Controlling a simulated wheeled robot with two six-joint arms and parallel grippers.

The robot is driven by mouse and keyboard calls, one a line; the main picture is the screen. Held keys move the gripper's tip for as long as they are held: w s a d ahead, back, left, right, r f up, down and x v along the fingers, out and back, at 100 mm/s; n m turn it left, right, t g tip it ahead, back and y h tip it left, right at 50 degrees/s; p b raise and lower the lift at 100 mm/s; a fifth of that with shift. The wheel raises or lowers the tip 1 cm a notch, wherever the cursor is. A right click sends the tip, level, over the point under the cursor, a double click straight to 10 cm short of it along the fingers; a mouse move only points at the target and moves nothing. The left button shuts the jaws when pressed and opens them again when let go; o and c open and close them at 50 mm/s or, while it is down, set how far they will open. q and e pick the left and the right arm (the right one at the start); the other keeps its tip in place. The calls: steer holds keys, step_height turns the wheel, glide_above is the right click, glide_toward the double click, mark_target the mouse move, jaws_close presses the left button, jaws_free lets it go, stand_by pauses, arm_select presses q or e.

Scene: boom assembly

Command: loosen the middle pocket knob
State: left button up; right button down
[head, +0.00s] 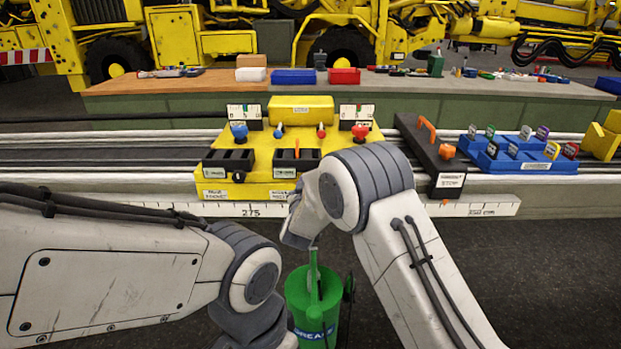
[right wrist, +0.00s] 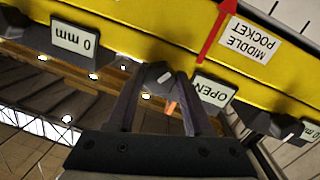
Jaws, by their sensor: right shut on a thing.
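In the head view the yellow fixture (head: 260,186) carries the dark middle pocket (head: 285,157); my right arm hides the knob and the gripper. My left arm reaches in from the left, its gripper outside the picture.
A green grease bucket (head: 312,300) stands below the fixture, between my arms. A black stop block (head: 432,152) with orange handles and a blue tray (head: 520,163) of coloured tags are on the right. The rail (head: 100,155) left of the fixture is clear.

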steer(key=shift+f+n, duration=0.25)
steer(key=shift+n, duration=0.05)
steer(key=shift+c, duration=1.6)
jaws_free()
steer(key=shift+r, duration=0.15)
steer(key=s+a, duration=0.1)
steer(key=s, duration=0.9)
steer(key=shift+s+r+b, duration=0.2)
steer(key=shift+r+b, duration=0.1)
steer(key=shift+b, duration=0.15)
